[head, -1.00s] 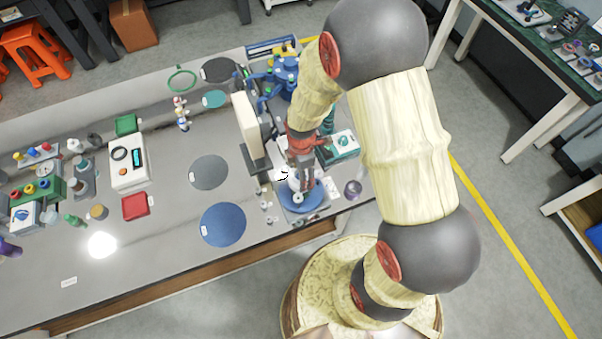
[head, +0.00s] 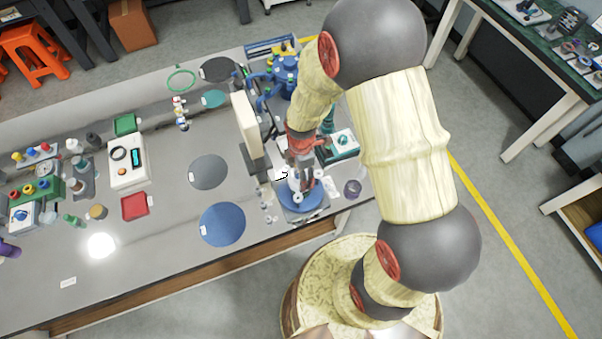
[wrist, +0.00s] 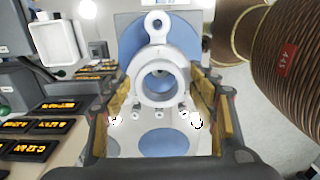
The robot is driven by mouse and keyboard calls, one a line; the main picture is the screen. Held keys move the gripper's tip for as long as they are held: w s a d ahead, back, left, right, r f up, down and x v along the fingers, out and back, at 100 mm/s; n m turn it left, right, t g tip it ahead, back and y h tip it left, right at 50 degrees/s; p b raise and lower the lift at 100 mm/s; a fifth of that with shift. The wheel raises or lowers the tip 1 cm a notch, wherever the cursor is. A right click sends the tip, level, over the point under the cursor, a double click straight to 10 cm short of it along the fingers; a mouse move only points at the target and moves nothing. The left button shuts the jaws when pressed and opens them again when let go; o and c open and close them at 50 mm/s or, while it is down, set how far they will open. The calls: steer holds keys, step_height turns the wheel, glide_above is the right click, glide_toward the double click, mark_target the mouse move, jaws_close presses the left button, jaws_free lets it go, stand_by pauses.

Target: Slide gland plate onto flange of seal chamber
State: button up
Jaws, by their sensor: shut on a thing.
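The gland plate (wrist: 160,52) is a pale grey ring with a round central bore and a holed ear at its top. My gripper (wrist: 162,100) is shut on it, with one finger at each side of the ring in the wrist view. In the head view my gripper (head: 304,182) is low over a blue round body (head: 312,206) near the bench's front right edge. Blue surfaces show behind and below the plate in the wrist view. The seal chamber flange is not clearly visible, and I cannot tell whether the plate touches it.
A tall cream panel on a dark stand (head: 244,124) is close left of my gripper. A teal-and-white box (head: 341,146) stands to the right and a dark cup (head: 353,188) near the edge. Flat blue (head: 222,225) and grey (head: 208,172) discs lie left, with clear bench around them.

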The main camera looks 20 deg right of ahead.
steer(key=shift+f+b, duration=0.75)
steer(key=shift+f, duration=0.55)
steer(key=shift+f, duration=0.15)
steer(key=shift+f+b, duration=0.6)
steer(key=shift+f, duration=0.15)
steer(key=shift+f, duration=0.1)
steer(key=shift+f+b, duration=0.35)
steer(key=shift+f, duration=0.15)
steer(key=shift+f+b, duration=0.45)
steer(key=shift+f, duration=0.25)
stand_by(0.5)
steer(key=o, duration=1.5)
steer(key=shift+o, duration=0.4)
